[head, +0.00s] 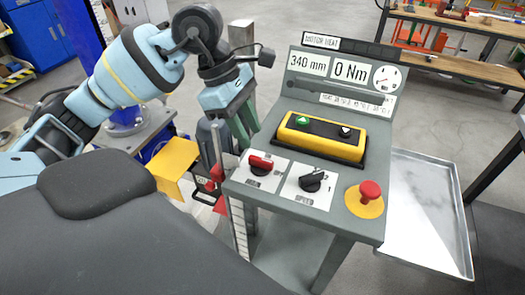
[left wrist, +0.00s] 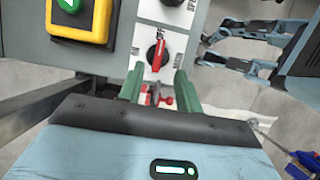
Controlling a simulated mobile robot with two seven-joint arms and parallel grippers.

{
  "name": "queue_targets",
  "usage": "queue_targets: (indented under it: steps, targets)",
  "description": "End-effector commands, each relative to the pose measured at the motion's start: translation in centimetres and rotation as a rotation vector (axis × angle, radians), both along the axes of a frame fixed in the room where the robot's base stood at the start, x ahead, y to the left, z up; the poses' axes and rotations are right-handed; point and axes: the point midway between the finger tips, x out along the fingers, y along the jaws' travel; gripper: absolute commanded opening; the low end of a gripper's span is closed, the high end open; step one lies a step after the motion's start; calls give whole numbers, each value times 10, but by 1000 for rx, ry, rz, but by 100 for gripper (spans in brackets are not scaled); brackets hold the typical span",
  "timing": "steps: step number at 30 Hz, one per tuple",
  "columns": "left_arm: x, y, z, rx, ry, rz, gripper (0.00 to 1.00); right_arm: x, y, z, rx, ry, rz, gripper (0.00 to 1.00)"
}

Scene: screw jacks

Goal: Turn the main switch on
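The main switch (head: 261,163) is a red knob on a white plate at the left of the grey control panel (head: 232,186). In the left wrist view the red main switch (left wrist: 156,54) shows upper middle, beyond the gap between my fingertips. My left gripper (head: 242,126) has green fingers and hangs beside the panel's left edge, above and behind the switch. In the left wrist view my left gripper (left wrist: 156,80) is open, with nothing held between its fingers. The fingers look apart from the knob. My right gripper is not visible.
The panel also has a black speed knob (head: 312,180), a red emergency button (head: 370,191) on yellow, and a yellow pendant (head: 320,138) with a green button. The display reads 340 mm and 0 Nm. A metal tray (head: 428,210) stands right; a yellow block (head: 175,163) stands left.

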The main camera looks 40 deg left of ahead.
Motion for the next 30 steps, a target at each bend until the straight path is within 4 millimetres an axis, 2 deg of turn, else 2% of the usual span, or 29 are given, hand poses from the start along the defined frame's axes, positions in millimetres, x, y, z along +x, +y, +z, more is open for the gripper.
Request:
queue_targets:
  steps: [4,9,15,26,30]
  targets:
    - [1,-8,-19,-1,5,-3,35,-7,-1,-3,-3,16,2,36]
    - [3,-18,-43,-3,4,-3,35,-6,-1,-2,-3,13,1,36]
    - [5,-26,-61,-5,2,-2,35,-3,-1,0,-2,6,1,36]
    - [6,-27,-66,-3,1,-1,35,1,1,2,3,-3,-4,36]
    - [6,-27,-66,-3,1,-1,18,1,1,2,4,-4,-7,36]
